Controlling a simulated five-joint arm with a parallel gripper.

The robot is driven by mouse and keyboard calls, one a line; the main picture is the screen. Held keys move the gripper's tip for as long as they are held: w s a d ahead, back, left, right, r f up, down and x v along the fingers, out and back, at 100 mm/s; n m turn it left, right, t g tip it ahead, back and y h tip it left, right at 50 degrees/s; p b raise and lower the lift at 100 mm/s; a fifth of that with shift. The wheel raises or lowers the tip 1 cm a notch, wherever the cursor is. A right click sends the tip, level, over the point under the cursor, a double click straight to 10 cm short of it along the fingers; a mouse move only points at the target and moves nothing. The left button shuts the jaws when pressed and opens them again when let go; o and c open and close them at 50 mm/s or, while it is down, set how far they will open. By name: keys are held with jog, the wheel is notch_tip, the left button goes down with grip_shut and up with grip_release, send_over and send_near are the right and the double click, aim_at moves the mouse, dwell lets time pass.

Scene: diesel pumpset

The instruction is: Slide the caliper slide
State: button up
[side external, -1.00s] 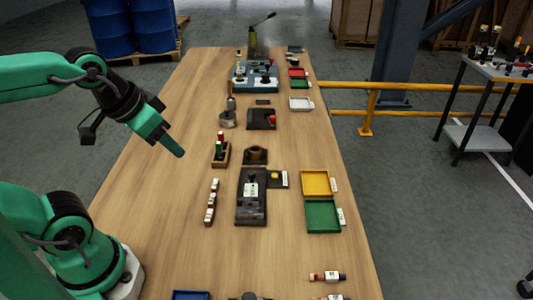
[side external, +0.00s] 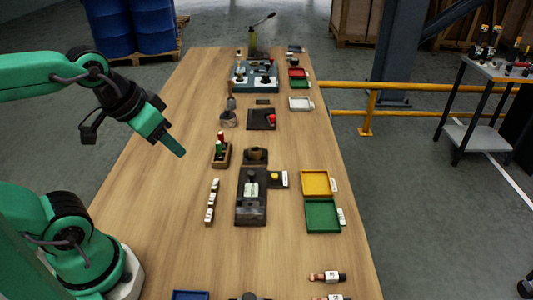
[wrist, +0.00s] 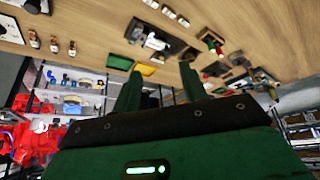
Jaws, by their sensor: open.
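My gripper (side external: 178,150) hangs above the left part of the wooden table, well apart from anything on it. In the wrist view its two green fingers (wrist: 159,88) stand apart with nothing between them. I cannot single out the caliper slide for sure. A dark flat fixture (side external: 251,212) with a pale labelled piece on it lies mid-table, to the right of and below my gripper in the side view. It appears to show in the wrist view too (wrist: 150,40), small and tilted. Any fine sliding part is too small to tell.
A yellow tray (side external: 315,182) and a green tray (side external: 322,217) lie to the right of the fixture. A wooden block with red and green cylinders (side external: 221,155) stands up-left of it. Small pale-topped pieces (side external: 211,205) line its left. The table's left strip is clear.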

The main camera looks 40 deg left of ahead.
jog(key=w, duration=0.1)
jog(key=n+g, duration=0.6)
jog(key=n, duration=0.3)
send_over(251, 172)
notch_tip(251, 172, down, 13)
jog(key=shift+d+f, duration=0.1)
jog(key=shift+d, duration=0.05)
jog(key=shift+f, duration=3.85)
grip_shut()
